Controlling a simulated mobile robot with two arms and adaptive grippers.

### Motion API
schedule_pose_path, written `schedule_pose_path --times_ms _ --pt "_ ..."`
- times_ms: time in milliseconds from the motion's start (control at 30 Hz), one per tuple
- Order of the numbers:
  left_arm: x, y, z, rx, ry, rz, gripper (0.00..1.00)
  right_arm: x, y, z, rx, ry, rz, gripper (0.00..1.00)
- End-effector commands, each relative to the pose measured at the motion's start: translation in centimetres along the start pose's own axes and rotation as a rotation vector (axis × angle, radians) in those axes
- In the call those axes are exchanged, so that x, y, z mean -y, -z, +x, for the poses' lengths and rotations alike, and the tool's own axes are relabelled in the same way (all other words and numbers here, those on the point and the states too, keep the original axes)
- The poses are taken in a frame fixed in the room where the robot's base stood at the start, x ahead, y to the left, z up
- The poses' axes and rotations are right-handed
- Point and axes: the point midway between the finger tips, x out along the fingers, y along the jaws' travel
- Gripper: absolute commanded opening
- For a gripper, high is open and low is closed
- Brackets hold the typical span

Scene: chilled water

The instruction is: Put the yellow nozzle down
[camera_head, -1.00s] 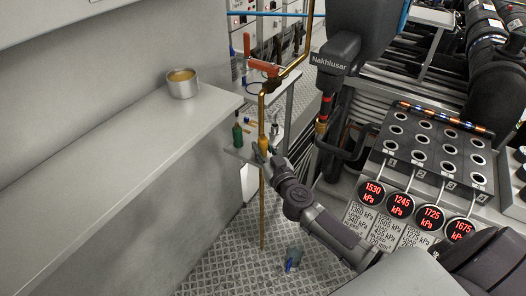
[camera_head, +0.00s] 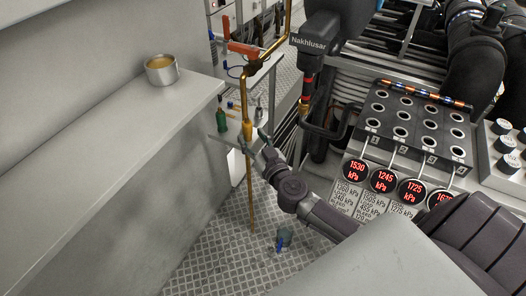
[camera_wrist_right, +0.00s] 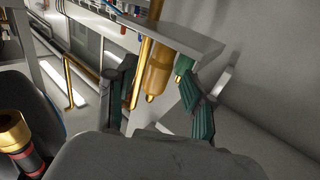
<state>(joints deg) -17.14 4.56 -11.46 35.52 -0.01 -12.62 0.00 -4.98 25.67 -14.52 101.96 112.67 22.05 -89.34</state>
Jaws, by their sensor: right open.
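The yellow nozzle (camera_head: 247,132) is upright at the small grey shelf (camera_head: 230,139), beside the brass pipe. In the right wrist view the yellow nozzle (camera_wrist_right: 158,75) has its tapered tip below the shelf edge. My right gripper (camera_head: 254,144) is at the nozzle, and its fingers are apart. In the right wrist view the nozzle stands between the open fingers of my right gripper (camera_wrist_right: 158,82), with gaps on both sides. Whether its upper part rests in a holder is hidden. My left gripper is out of view.
A green nozzle (camera_head: 222,121) stands just left of the yellow one. The brass pipe (camera_head: 243,95) with a red handle (camera_head: 241,49) runs close by. A metal cup (camera_head: 161,71) sits on the wall ledge (camera_head: 120,130). A small blue-tipped item (camera_head: 282,240) lies on the floor.

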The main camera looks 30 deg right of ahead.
Motion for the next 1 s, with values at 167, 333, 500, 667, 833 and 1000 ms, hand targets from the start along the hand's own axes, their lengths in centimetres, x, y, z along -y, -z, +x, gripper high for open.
schedule_pose_path --times_ms 167,333,500,667,833,1000 --pt "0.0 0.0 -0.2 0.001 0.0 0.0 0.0 0.0 -0.2 -4.2 0.005 0.001 -0.001 0.53" --pt "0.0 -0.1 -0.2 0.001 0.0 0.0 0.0 0.0 -0.1 -7.0 0.003 0.0 0.0 0.53" --pt "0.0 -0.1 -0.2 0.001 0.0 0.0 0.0 0.0 0.0 -8.2 0.0 -0.001 0.0 0.53" --pt "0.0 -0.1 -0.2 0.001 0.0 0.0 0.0 0.0 0.0 -8.4 0.0 -0.001 0.0 0.53" --pt "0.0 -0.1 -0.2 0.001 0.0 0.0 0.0 -0.1 -1.1 -8.4 0.011 0.001 -0.009 0.53" --pt "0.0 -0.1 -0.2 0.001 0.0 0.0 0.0 -0.4 -9.1 -8.9 0.114 0.034 -0.063 0.53"
